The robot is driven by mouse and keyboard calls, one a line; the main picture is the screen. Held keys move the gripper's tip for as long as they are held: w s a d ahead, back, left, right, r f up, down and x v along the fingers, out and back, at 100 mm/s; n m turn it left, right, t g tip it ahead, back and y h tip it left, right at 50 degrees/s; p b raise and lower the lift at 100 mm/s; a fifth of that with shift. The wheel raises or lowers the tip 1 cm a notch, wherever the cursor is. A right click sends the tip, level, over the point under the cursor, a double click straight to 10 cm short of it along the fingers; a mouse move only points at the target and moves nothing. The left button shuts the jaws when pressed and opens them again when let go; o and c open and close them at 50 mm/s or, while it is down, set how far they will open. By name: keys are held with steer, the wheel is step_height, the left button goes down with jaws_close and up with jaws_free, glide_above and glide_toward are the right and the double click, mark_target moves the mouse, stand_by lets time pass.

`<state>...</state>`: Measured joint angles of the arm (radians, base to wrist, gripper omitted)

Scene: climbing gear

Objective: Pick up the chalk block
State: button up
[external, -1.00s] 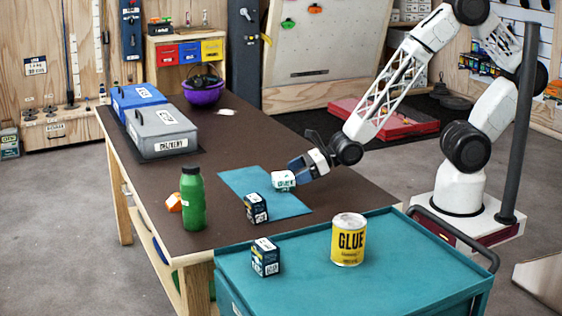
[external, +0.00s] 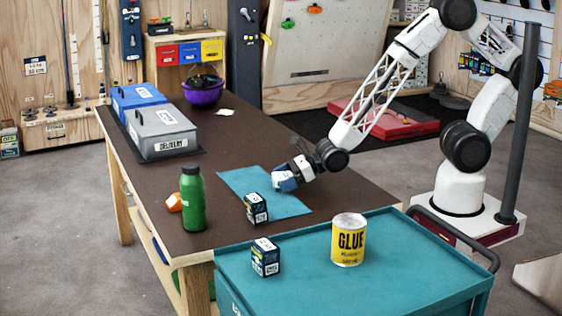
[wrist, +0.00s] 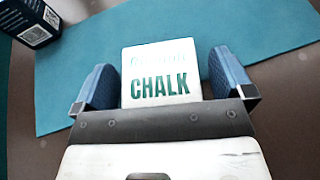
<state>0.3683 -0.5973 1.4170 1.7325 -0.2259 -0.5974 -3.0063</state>
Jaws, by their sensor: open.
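The white chalk block (wrist: 160,72), with green CHALK lettering, lies on the teal mat (wrist: 75,95). In the wrist view it sits between the two blue fingers of my gripper (wrist: 165,88), with a gap visible on each side. My gripper is open around it. In the external view my gripper (external: 286,180) is low over the right side of the mat (external: 240,183) and hides most of the block.
A dark blue box (external: 256,208) stands on the mat's front part, also seen in the wrist view (wrist: 32,20). A green bottle (external: 192,200) and an orange item (external: 174,202) stand left. A teal cart (external: 310,282) holds a glue can (external: 348,240) and another box (external: 265,257).

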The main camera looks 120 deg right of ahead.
mark_target(283, 175)
stand_by(0.5)
steer(key=c, duration=1)
steer(key=shift+r, duration=0.75)
step_height(283, 175, up, 2)
steer(key=shift+r, duration=0.1)
steer(key=s+a, duration=0.1)
steer(key=s, duration=0.4)
steer(key=s+a+r, duration=0.1)
steer(key=s+a, duration=0.1)
steer(key=s, duration=0.3)
steer(key=s+a, duration=0.2)
steer(key=s, duration=0.3)
steer(key=shift+s+r, duration=0.1)
steer(key=shift+r, duration=0.05)
